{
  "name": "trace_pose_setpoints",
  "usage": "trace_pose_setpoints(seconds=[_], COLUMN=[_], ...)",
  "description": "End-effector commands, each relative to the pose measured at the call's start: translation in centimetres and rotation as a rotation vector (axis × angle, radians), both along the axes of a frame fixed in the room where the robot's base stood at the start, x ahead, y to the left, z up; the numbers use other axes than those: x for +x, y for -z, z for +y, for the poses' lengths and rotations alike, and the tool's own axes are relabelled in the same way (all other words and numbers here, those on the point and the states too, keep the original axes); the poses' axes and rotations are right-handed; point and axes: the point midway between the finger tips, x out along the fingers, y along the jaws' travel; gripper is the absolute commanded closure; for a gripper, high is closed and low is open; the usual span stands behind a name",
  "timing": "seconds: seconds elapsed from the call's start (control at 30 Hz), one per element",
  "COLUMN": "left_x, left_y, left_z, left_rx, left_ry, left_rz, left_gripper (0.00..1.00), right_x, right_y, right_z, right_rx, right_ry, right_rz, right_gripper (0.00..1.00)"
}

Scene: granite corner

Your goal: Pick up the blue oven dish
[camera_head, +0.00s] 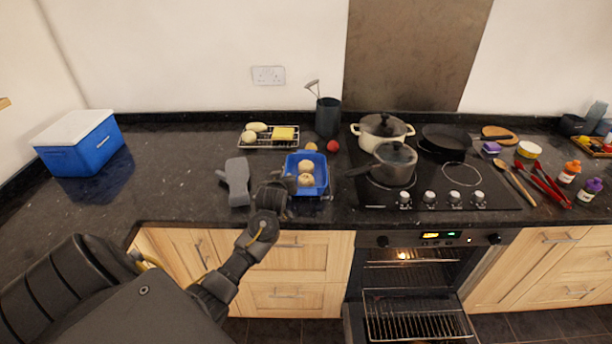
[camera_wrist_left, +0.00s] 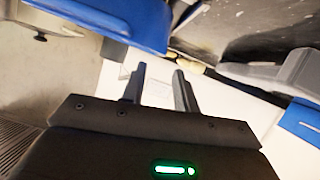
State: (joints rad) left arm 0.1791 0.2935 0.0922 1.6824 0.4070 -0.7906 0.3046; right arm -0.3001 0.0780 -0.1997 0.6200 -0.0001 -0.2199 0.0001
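The blue oven dish (camera_head: 321,168) sits on the dark counter, left of the hob, with two round pale-tan items in it. My left gripper (camera_head: 284,186) is at the dish's front left side in the head view and covers part of that edge. In the left wrist view the dish's blue side (camera_wrist_left: 145,22) fills the upper left. The two fingers of my left gripper (camera_wrist_left: 160,70) stand apart there with nothing between them, and the dish is not between them. Whether a finger touches the dish I cannot tell. My right gripper is in neither view.
A grey mitt-like item (camera_head: 236,182) lies left of the dish. A rack (camera_head: 252,143) with food and a dark utensil pot (camera_head: 328,117) stand behind. A blue cooler (camera_head: 85,150) stands far left. The oven door (camera_head: 354,325) is open.

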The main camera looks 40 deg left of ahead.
Motion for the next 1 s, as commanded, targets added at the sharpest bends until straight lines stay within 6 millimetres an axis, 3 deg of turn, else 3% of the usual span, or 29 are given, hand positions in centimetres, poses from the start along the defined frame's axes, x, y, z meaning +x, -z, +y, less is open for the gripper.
trace_pose_setpoints(seconds=[0.37,0.73,1.0], left_x=[1.4,4.7,5.3], left_y=[0.6,1.9,2.3], left_z=[1.0,3.1,3.5], left_rx=[-0.001,0.0,-0.001], left_ry=[0.0,0.001,0.002], left_rz=[0.001,0.002,0.0], left_gripper=[0.7,0.7,0.7], right_x=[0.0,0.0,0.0], right_y=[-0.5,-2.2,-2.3], right_z=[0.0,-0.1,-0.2], right_rx=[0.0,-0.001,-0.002], right_ry=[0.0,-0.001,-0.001], right_rz=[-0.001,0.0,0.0], right_gripper=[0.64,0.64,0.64])
